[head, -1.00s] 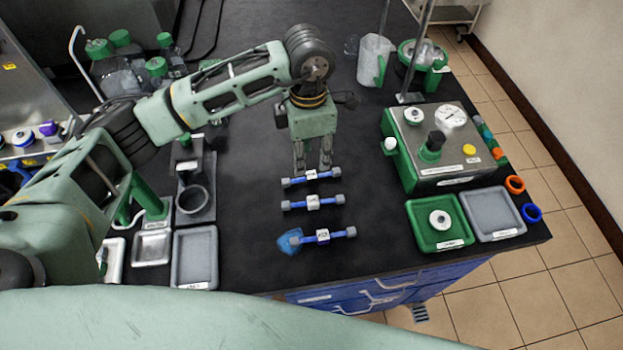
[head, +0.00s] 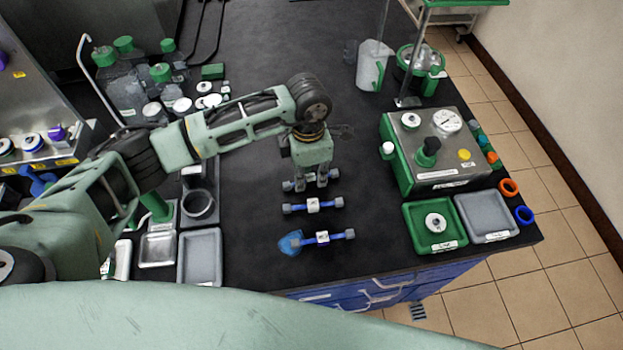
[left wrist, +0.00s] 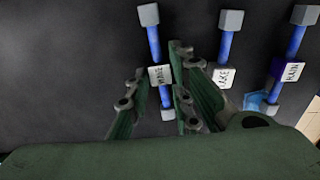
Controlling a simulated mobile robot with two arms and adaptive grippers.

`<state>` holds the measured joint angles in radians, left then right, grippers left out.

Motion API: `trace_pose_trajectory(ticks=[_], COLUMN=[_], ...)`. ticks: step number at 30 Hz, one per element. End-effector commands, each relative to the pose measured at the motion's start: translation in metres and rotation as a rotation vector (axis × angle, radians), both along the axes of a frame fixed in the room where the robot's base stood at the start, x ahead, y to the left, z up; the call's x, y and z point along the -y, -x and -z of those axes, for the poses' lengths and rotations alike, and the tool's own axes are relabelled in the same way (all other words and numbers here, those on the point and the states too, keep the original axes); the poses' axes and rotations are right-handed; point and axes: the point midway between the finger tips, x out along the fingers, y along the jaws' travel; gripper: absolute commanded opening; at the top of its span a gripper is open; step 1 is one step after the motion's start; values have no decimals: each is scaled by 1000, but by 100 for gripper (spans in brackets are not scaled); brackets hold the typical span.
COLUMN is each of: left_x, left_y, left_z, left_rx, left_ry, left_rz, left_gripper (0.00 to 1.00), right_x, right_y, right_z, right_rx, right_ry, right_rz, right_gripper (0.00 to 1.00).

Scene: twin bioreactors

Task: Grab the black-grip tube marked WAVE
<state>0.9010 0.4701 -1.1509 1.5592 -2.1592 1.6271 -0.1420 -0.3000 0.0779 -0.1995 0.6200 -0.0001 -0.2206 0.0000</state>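Three blue tubes with grey end caps and white labels lie in a row on the black bench. The farthest tube (head: 289,186) is under my left gripper (head: 309,182). In the left wrist view its label seems to read WAVE (left wrist: 160,76). I see blue there, no clear black grip. My left gripper (left wrist: 155,90) is open, with one finger on each side of that label; contact cannot be told. The middle tube (head: 313,206) seems marked LAKE (left wrist: 224,77). The nearest tube (head: 322,238), marked RAIN (left wrist: 294,70), has a blue scoop-like end. My right gripper is out of view.
A green tray (head: 421,240) and a grey tray (head: 487,218) lie at the right, before a control box (head: 430,150). Another grey tray (head: 200,256) lies at the left. Bottles (head: 125,90) stand at the back left. The bench around the tubes is clear.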

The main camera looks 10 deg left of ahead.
Motion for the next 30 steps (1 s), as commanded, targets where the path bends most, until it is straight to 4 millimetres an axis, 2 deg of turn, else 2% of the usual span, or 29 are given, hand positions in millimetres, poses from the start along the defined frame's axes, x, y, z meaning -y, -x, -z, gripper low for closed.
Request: trace_pose_trajectory(ticks=[1, 6, 16, 20, 24, 30], left_x=[0, 0, 0, 0, 0, 47], left_y=[0, 0, -1, -2, -2, -7], left_z=[0, 0, -4, -16, -39, -65], left_rx=[0, 0, 2, 5, 8, 5], left_ry=[0, 0, 1, 1, 2, 3], left_rz=[0, 0, 0, 0, 2, 5], left_gripper=[13, 0, 0, 0, 0, 0], right_x=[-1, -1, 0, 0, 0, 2], right_y=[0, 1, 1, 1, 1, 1], right_z=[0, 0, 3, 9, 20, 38], right_rx=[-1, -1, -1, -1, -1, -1], right_ry=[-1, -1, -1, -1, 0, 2], right_rz=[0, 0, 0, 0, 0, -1], right_gripper=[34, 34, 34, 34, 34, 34])
